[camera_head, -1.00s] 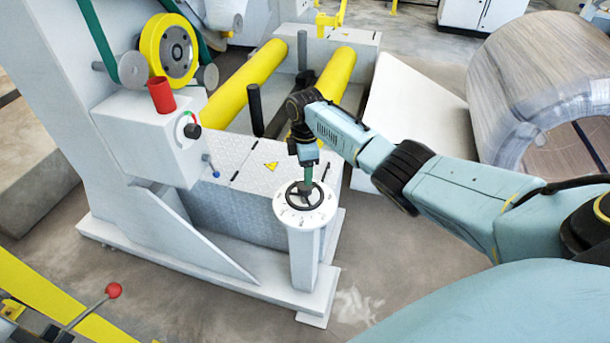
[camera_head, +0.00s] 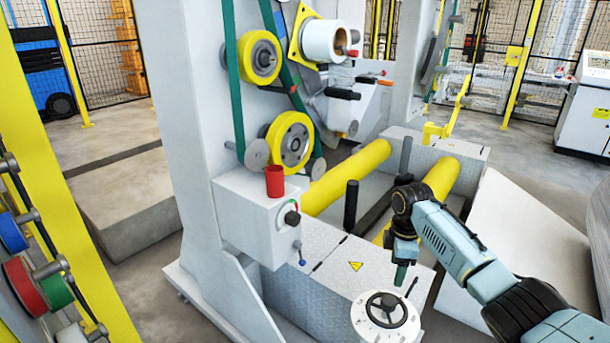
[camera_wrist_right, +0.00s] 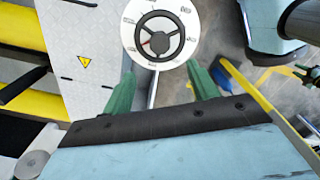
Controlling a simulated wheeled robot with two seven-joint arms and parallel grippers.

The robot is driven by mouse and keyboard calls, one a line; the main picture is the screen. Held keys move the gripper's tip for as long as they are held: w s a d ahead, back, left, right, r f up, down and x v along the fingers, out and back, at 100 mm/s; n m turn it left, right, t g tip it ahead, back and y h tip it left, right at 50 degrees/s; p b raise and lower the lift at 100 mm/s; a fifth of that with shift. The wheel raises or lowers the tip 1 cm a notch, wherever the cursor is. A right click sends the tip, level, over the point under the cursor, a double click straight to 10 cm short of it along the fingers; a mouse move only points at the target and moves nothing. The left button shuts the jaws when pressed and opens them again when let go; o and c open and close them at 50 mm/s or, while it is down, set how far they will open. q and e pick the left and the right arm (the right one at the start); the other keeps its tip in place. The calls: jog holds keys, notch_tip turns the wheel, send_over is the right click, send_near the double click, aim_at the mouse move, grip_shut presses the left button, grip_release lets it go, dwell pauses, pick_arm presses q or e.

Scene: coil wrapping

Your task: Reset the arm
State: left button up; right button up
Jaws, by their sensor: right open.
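My right gripper (camera_head: 401,275) hangs pointing down in the head view, just above and behind the round white pedestal top with a dark handwheel (camera_head: 386,309). In the right wrist view its two green fingers (camera_wrist_right: 161,86) are spread wide with nothing between them. The handwheel (camera_wrist_right: 159,36) lies beyond the fingertips there, apart from them. My left gripper is outside the head view. A small dark and green shape (camera_wrist_right: 307,75) at the right edge of the wrist view may be it, too small to read.
The grey machine column (camera_head: 190,110) with yellow wheels, a red cup (camera_head: 275,181) and a control box (camera_head: 250,218) stands left of my right arm. Yellow rollers (camera_head: 348,172) lie behind. A white sloped panel (camera_head: 530,240) is at right. A yellow frame with coloured spools (camera_head: 25,288) stands at far left.

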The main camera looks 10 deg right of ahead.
jog(key=s+a+f+m+t, duration=0.1)
jog(key=s+a+f+m, duration=0.1)
jog(key=s+a+f, duration=0.5)
jog(key=s+a+f+m, duration=0.25)
jog(key=s+a, duration=0.25)
jog(key=s, duration=0.4)
jog(key=s+r+m+t, duration=0.1)
jog(key=s+r+m, duration=0.25)
jog(key=s, duration=0.55)
jog(key=s+r+m+t, duration=0.2)
jog(key=s+m, duration=0.2)
jog(key=s, duration=0.5)
notch_tip(320, 180, down, 25)
jog(key=s+g, duration=0.2)
jog(key=s+d+f, duration=0.2)
jog(key=s+f, duration=0.5)
jog(key=s, duration=0.1)
jog(key=s+d+f, duration=0.2)
jog(key=s+f, duration=0.5)
jog(key=s, duration=0.1)
jog(key=shift+d+f+n+g, duration=0.15)
jog(key=shift+d+n+g, duration=0.15)
jog(key=shift+n+g, duration=0.1)
jog(key=shift+s+d+f, duration=0.1)
jog(key=shift+s, duration=0.15)
jog(key=shift+c, duration=0.5)
